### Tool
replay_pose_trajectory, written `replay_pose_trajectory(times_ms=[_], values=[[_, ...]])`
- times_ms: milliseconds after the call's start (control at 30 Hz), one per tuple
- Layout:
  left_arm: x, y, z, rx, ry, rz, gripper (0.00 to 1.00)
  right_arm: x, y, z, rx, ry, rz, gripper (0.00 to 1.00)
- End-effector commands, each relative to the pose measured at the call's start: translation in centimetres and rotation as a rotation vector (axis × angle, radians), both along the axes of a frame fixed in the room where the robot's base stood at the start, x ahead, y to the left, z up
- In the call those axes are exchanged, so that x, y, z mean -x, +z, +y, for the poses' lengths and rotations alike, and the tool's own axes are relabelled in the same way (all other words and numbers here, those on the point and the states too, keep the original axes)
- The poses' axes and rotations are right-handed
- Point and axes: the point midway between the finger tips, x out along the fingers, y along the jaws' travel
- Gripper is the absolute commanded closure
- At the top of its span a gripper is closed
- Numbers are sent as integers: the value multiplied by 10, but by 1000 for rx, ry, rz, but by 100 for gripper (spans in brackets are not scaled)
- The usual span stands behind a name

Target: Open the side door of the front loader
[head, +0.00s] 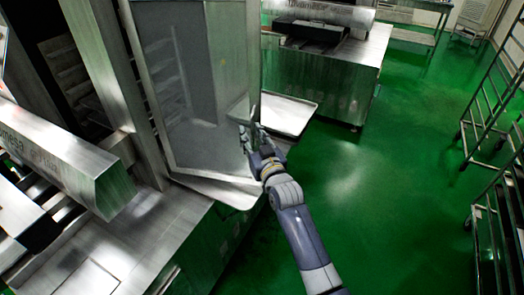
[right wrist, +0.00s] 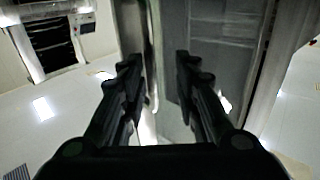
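The front loader's side door (head: 182,85) is a tall grey, glass-like panel in a metal frame, left of centre in the head view. It also fills much of the right wrist view (right wrist: 225,50). My right gripper (head: 250,130) is at the door's lower right, close to a pale metal edge or handle (head: 238,108). In the right wrist view its two dark fingers (right wrist: 157,65) stand apart, with a vertical metal edge showing behind and between them. I cannot tell whether either finger touches it. My left gripper is not in view.
A steel machine bench (head: 185,215) with a long metal housing (head: 75,160) fills the lower left. A metal tray (head: 288,115) juts out beside the door. Another steel machine (head: 345,75) stands behind. The green floor (head: 400,190) is clear up to racks (head: 497,120) at right.

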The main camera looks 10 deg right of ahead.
Motion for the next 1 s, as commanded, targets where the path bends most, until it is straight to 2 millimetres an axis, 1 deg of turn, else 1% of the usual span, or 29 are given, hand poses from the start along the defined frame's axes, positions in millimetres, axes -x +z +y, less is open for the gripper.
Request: replay_pose_trajectory(times_ms=[300,500,600,700,1000], values=[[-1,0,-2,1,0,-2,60,55,-1,-14,1,-1,2,71],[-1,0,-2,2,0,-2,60,85,-1,-21,2,-2,2,71],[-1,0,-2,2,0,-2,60,95,-1,-24,1,-3,2,71],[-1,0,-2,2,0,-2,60,100,-1,-25,1,-3,1,71],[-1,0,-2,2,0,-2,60,103,0,-26,1,-3,0,71]])
